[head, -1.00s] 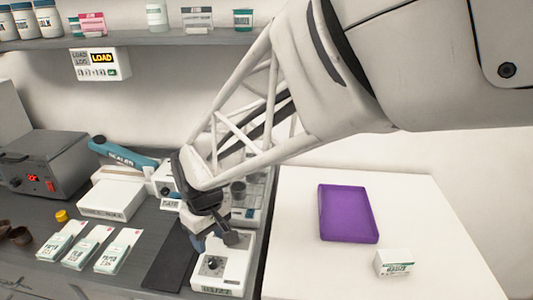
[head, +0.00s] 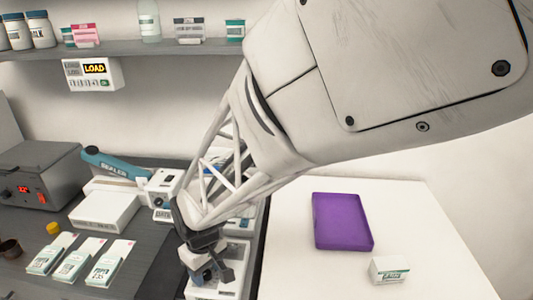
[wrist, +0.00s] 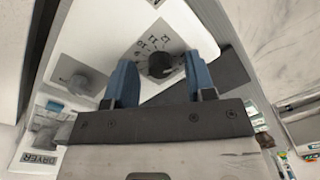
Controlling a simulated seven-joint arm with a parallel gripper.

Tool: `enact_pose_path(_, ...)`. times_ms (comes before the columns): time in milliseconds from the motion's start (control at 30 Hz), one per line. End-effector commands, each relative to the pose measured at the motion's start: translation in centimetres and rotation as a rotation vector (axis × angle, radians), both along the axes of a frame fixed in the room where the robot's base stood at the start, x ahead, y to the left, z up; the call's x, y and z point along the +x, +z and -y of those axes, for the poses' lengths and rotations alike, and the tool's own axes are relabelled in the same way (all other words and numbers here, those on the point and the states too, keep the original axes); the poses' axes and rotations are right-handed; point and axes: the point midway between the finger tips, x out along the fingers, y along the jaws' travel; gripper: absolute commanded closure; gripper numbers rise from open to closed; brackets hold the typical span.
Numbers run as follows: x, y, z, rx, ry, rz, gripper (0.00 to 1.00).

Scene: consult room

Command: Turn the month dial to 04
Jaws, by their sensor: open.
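In the wrist view a dark round dial knob (wrist: 159,65) sits on a white panel with printed numbers around it; 10, 11 and 12 can be read, and the rest are hidden or too small. I take this to be the month dial. My gripper (wrist: 161,78) is open, with one blue finger on each side of the knob; contact cannot be told. A second, grey knob (wrist: 82,82) is to the left on the panel. In the head view my gripper (head: 210,274) is over a white unit (head: 232,257) at the counter's front, and it hides the dial.
A sealer with a blue handle (head: 118,163) stands left of my gripper. Several packets (head: 78,259) and a yellow cap (head: 53,228) lie further left, near a grey machine (head: 40,180). A purple tray (head: 341,222) and a small box (head: 389,270) are on the white table at right.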

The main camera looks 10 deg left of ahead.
Motion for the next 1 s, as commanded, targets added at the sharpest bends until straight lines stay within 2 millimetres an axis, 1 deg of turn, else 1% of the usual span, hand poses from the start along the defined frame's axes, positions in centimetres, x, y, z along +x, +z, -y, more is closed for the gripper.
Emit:
enact_pose_path(300,-0.01,-0.17,0.00,0.000,0.000,0.000,0.50)
enact_pose_path(367,-0.01,-0.16,0.00,0.000,0.000,0.000,0.57)
enact_pose_path(633,-0.01,-0.15,0.00,0.000,0.000,0.000,0.99)
enact_pose_path(1000,0.01,-0.13,-0.02,0.000,-0.040,0.000,0.99)
